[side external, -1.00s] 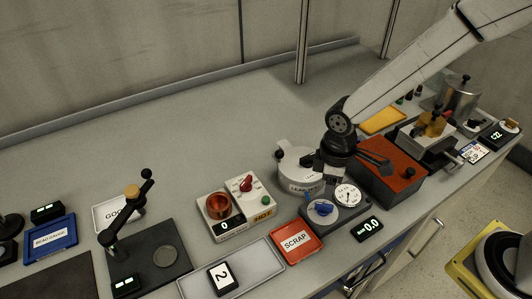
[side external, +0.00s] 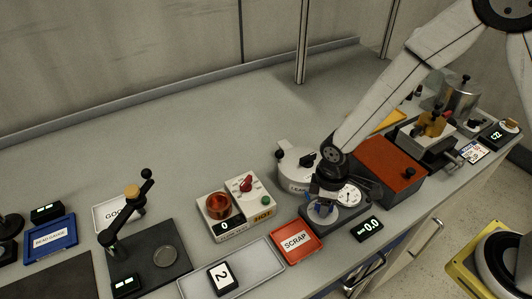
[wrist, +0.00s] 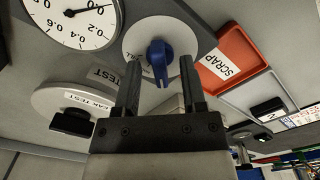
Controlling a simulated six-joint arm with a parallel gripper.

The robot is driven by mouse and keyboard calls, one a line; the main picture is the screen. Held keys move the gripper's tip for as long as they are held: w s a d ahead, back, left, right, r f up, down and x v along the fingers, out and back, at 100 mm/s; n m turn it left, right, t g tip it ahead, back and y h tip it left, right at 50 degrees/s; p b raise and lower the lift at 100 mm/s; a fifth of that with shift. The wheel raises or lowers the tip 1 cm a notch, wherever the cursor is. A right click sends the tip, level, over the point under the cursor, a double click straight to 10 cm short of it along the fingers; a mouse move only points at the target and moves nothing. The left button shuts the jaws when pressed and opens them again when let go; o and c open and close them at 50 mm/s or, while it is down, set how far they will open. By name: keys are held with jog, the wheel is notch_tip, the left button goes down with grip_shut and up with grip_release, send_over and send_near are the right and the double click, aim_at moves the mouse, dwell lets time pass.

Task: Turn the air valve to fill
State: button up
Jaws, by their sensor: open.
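The air valve is a blue knob (wrist: 159,60) on a round pale dial plate (wrist: 140,38), set in the grey panel beside a pressure gauge (wrist: 72,18). In the wrist view my gripper (wrist: 158,75) has its two fingers apart, one on each side of the knob's pointer, with visible gaps. In the side view my gripper (side external: 322,205) is low over the panel, and the blue knob (side external: 318,211) is partly hidden by it.
A white leak test pot (side external: 294,160) stands behind the panel. A red scrap tray (side external: 297,243) is in front left, and a digital display (side external: 368,229) reading 0.0 is in front right. An orange-brown box (side external: 392,163) stands to the right. The counter behind is clear.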

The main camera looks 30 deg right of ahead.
grip_shut()
jog(key=shift+m, duration=0.4)
jog(key=m, duration=0.8)
jog(key=shift+m, duration=0.4)
jog(key=m, duration=0.4)
jog(key=shift+m, duration=2.2)
